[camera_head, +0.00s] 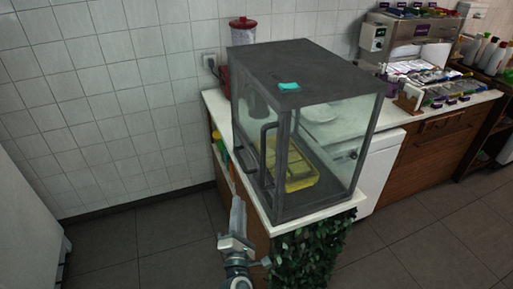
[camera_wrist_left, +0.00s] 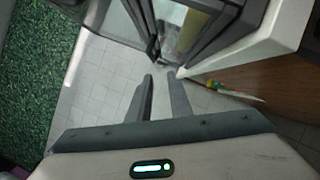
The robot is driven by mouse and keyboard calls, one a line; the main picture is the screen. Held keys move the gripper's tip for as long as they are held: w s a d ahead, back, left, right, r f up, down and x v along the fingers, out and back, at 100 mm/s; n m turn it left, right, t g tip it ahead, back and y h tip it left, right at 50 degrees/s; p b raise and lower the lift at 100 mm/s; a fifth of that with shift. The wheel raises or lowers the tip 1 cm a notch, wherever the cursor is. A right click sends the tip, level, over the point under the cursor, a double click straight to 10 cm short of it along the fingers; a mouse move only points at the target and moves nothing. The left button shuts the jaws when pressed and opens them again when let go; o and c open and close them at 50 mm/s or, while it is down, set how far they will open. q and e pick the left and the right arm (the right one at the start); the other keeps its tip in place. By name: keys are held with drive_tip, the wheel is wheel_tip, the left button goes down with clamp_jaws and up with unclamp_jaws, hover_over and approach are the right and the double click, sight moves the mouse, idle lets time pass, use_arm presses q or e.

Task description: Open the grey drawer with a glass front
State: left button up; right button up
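The grey-framed case with glass panes (camera_head: 335,112) stands on the white counter. A dark bar handle (camera_head: 265,135) shows on its left side. I cannot tell whether that front is fully closed. A yellow tray (camera_head: 300,178) sits inside, behind glass. My left gripper (camera_head: 238,200) is below and left of the case's near corner, apart from the handle. In the left wrist view its two fingers (camera_wrist_left: 160,76) are parted with nothing between them. Part of the dark grey frame (camera_wrist_left: 212,38) shows beyond the fingertips. My right gripper is not in view.
The white counter edge (camera_wrist_left: 283,38) is close on the right in the left wrist view. Green foliage (camera_head: 312,250) covers the counter's near end. Open floor (camera_head: 135,245) lies to the left.

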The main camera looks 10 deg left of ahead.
use_arm(q)
drive_tip(key=r+n, duration=0.1)
drive_tip(key=b, duration=0.1)
approach(239, 156)
drive_tip(key=x, duration=0.9)
drive_tip(key=shift+w+a+f, duration=0.15)
drive_tip(key=shift+w+f, duration=0.1)
drive_tip(key=shift+w, duration=0.15)
drive_tip(key=shift+c, duration=0.4)
clamp_jaws()
